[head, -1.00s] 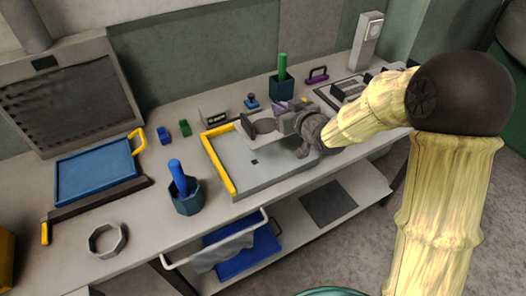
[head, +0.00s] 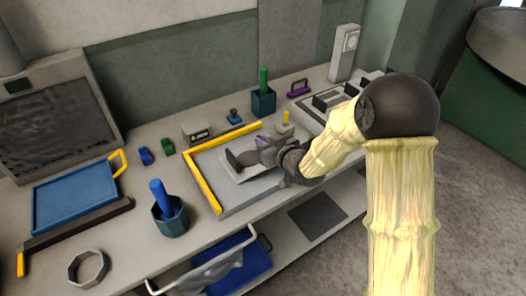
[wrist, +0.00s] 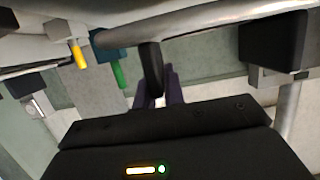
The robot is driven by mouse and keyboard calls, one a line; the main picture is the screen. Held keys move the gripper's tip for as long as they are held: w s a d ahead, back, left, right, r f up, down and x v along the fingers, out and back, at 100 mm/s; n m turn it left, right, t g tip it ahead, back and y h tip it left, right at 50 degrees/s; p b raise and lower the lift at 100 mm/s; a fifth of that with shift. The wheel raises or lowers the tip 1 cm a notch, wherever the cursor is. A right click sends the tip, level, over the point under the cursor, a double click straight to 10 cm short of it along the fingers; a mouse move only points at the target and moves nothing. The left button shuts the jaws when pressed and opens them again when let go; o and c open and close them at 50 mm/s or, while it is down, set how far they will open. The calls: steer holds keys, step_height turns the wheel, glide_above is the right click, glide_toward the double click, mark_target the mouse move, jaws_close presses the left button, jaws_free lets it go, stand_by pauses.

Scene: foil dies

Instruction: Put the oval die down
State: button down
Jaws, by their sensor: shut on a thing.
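My gripper (head: 258,152) is shut on a dark, thin, rounded piece, which I take to be the oval die (head: 238,159). It is over the grey board with a yellow L-shaped fence (head: 205,187), above a pale sheet or plate (head: 228,171). I cannot tell whether the die touches what lies below it. In the wrist view the dark die (wrist: 151,68) stands edge-on at the purple fingers (wrist: 160,95). Its full outline is hidden.
A teal cup with a green rod (head: 263,100) and a small yellow-handled block (head: 285,125) stand behind. A teal cup with a blue rod (head: 170,218) stands front left. A blue tray (head: 75,198) and a grey ring (head: 88,268) lie left.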

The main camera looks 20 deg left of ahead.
steer(key=shift+f, duration=1.8)
steer(key=shift+f, duration=0.1)
steer(key=c, duration=1.5)
jaws_free()
steer(key=shift+d, duration=0.15)
steer(key=b+v, duration=0.1)
steer(key=v, duration=1.1)
